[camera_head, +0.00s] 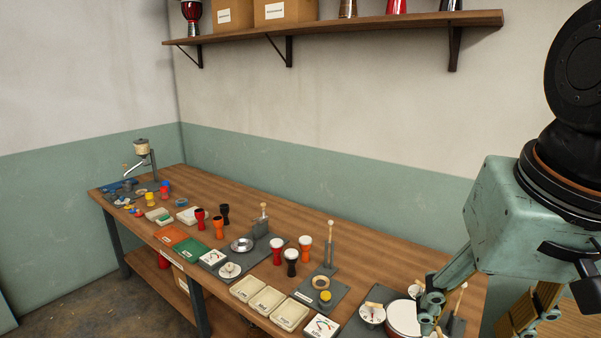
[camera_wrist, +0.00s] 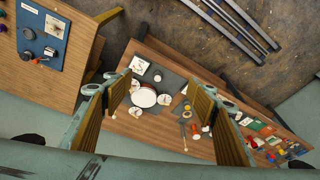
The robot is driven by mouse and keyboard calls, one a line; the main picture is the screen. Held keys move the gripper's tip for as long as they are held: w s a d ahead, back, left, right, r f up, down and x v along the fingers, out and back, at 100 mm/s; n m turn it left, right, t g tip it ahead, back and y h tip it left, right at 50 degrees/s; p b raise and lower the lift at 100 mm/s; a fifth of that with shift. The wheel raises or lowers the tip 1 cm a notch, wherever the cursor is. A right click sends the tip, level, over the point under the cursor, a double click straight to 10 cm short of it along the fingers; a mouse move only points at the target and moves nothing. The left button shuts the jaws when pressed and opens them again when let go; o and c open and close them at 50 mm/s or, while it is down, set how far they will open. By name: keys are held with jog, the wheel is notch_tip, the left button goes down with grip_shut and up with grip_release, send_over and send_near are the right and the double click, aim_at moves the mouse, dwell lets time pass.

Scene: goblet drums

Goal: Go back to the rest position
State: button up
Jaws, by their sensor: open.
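My gripper (camera_head: 487,312) is at the right of the head view, above the near right end of the long wooden workbench (camera_head: 345,247). Its two fingers are spread wide. In the wrist view my gripper (camera_wrist: 165,90) has nothing between its fingers but a view down onto the bench, well below. A white-topped drum (camera_head: 404,318) stands on a grey mat at that end, partly hidden by my gripper; it also shows in the wrist view (camera_wrist: 143,97). Several small goblet drums, such as a red one (camera_head: 277,250) and a black one (camera_head: 291,262), stand upright along the bench.
Cream trays (camera_head: 268,300), a dial scale (camera_head: 321,327) and upright tool posts share the bench. A wall shelf (camera_head: 340,29) holds boxes and drums. In the wrist view, another table (camera_wrist: 45,75) with a blue panel is at left, and metal bars (camera_wrist: 240,20) lie over the floor.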

jog(key=s+a+n, duration=0.1)
jog(key=s+n, duration=0.1)
jog(key=s, duration=0.4)
jog(key=shift+a+r+n+t, duration=0.15)
jog(key=shift+n+t, duration=0.15)
jog(key=shift+c, duration=0.4)
dwell(0.7)
